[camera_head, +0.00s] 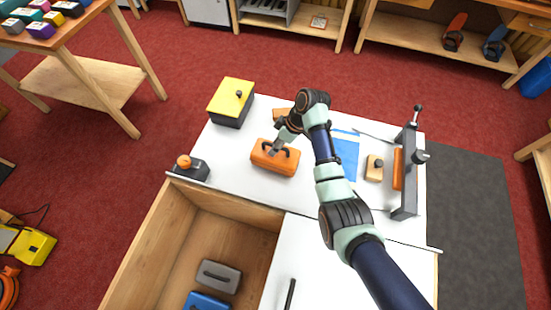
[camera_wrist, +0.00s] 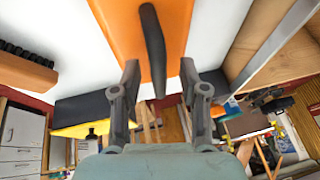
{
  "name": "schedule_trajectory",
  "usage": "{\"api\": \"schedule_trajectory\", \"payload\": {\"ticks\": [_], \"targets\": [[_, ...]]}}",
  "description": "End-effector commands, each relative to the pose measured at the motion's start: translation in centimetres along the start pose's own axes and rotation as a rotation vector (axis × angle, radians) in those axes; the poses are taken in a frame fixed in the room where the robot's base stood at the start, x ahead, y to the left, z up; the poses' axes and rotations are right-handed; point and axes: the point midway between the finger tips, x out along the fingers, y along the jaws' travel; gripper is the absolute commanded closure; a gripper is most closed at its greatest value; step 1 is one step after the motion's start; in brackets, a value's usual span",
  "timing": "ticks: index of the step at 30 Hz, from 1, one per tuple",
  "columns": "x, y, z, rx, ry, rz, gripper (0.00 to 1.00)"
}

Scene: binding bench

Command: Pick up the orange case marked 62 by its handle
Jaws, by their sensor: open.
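The orange case (camera_head: 270,163) lies on the white bench top, left of my arm. No number on it is readable. Its dark handle (camera_wrist: 152,38) runs along the orange face in the wrist view, where the case (camera_wrist: 182,22) fills the top middle. My gripper (camera_head: 277,147) is over the case in the head view and hides part of the handle. In the wrist view my gripper (camera_wrist: 160,71) is open and empty, with a fingertip on each side of the handle's lower end. I cannot tell whether the fingers touch anything.
A black box with a yellow lid (camera_head: 231,91) stands behind left; a dark block with an orange knob (camera_head: 190,170) stands front left. A blue sheet (camera_head: 346,160), a wooden block (camera_head: 374,173) and a grey press (camera_head: 406,195) are right. The open drawer (camera_head: 186,233) holds cases.

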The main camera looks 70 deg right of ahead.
Motion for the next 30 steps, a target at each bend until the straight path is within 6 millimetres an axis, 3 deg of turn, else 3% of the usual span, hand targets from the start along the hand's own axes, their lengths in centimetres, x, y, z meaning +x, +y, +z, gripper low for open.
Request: {"api": "schedule_trajectory", "payload": {"ticks": [7,15,30], "targets": [[0.57,0.01,-0.02,0.0,0.0,0.001,0.57],[0.55,0.01,-0.02,0.0,0.001,0.001,1.0],[0.48,0.02,-0.09,-0.001,0.002,0.002,1.0]]}}
